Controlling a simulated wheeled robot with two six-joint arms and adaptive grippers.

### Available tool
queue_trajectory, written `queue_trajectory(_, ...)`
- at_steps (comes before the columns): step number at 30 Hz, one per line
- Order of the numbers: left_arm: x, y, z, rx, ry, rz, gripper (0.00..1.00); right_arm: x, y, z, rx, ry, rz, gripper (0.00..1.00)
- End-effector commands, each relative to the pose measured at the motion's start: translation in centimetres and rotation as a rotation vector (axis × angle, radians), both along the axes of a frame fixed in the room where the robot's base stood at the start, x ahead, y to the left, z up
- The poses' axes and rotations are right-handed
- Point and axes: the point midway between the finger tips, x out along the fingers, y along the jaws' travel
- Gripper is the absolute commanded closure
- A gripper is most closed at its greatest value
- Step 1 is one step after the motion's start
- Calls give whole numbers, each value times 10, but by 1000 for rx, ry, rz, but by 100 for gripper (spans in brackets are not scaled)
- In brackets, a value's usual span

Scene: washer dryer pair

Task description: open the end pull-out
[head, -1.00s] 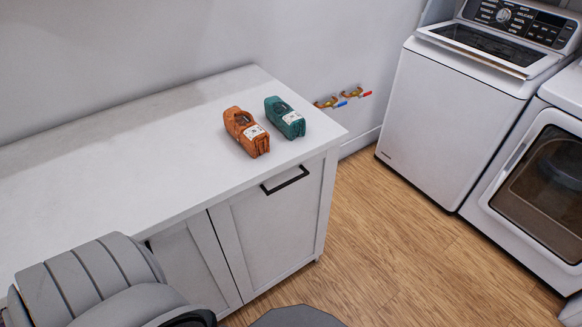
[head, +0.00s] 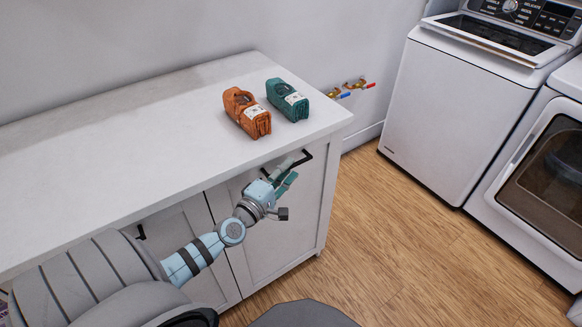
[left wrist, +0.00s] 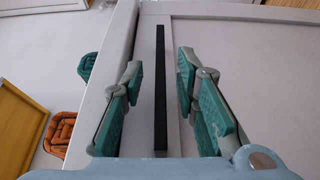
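The end pull-out (head: 285,245) is the white panel front at the right end of the cabinet, and it looks shut. Its black bar handle (head: 304,157) is near the top edge, partly hidden by my gripper in the head view. My left gripper (head: 286,172) is at the handle. In the left wrist view my left gripper (left wrist: 157,85) is open, with one finger on each side of the black handle (left wrist: 160,90). Both fingers look apart from the bar. My right gripper is not in view.
An orange bundle (head: 247,112) and a green bundle (head: 288,99) lie on the white countertop (head: 140,135) above. A washer (head: 450,115) and a dryer (head: 530,185) stand at the right. Wood floor (head: 385,235) is clear before the cabinet.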

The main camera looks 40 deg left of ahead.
Motion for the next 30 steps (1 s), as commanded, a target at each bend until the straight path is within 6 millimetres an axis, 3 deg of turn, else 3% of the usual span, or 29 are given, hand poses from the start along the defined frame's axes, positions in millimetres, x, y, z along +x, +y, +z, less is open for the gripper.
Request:
queue_trajectory(4, 18, 2, -1, 1, 0, 0, 72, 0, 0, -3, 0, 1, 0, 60)
queue_trajectory(13, 23, 2, -1, 1, 2, -1, 72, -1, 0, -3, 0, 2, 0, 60)
queue_trajectory(14, 23, 2, -1, 2, 1, -1, 74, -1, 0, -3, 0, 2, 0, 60)
queue_trajectory(19, 22, 2, -1, 2, 1, -1, 100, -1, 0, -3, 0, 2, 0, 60)
queue_trajectory(30, 22, 2, -1, 2, 2, 0, 100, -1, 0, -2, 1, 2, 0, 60)
